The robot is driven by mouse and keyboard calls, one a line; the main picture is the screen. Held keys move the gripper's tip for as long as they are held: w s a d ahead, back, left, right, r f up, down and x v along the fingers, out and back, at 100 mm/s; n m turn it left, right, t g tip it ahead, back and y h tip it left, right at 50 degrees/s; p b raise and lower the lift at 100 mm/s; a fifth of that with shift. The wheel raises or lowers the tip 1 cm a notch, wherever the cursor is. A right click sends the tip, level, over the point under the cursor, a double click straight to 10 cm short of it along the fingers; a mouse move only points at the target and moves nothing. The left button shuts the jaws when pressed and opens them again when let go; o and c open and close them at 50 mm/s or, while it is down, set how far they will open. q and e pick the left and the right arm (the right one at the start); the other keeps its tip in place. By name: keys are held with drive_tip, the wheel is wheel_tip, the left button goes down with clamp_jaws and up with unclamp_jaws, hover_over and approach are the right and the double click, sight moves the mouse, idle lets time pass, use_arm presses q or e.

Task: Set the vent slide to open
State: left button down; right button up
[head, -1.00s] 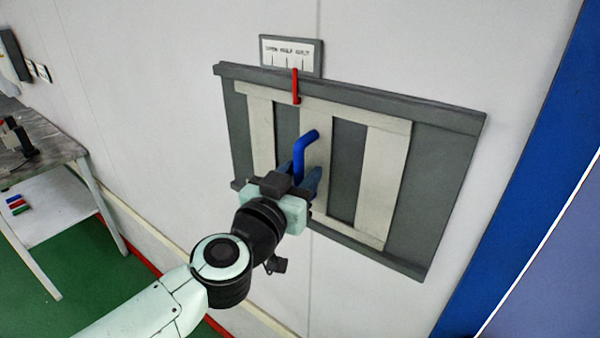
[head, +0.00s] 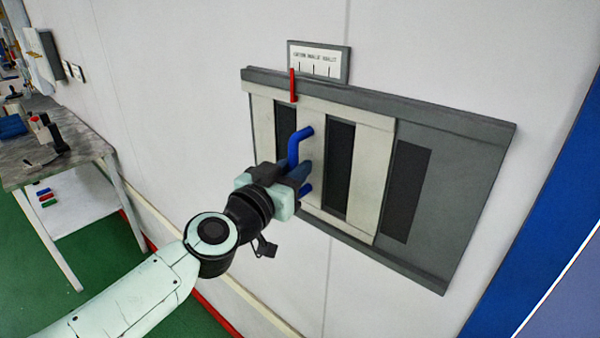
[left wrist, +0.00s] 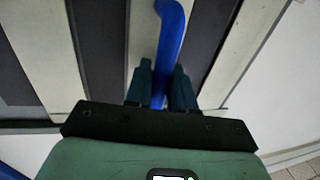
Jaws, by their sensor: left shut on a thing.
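The vent slide, a pale frame with upright bars (head: 365,175), sits in a grey wall housing (head: 455,190). Dark openings (head: 340,165) show between the bars and right of the slide. A red pointer (head: 293,86) stands up from the slide's top left. Its tip is at the left end of the label plate (head: 318,60), slightly left of the leftmost tick. My left gripper (head: 301,176) is shut on the blue handle (head: 299,143). In the left wrist view the handle (left wrist: 171,38) runs between the two fingers (left wrist: 162,82). My right gripper is not in view.
A grey workbench (head: 70,155) with tools stands at the left, small coloured blocks (head: 46,197) on its lower shelf. A blue upright panel (head: 545,235) is at the right. The wall around the housing is clear.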

use_arm(q)
drive_tip(key=c, duration=1.4)
unclamp_jaws()
drive_tip(key=shift+w+a, duration=0.1)
drive_tip(key=shift+a, duration=0.15)
drive_tip(key=shift+o, duration=1.4)
drive_tip(key=shift+w, duration=0.2)
drive_tip(key=shift+s, duration=0.35)
drive_tip(key=v, duration=1.3)
drive_tip(key=shift+w, duration=0.15)
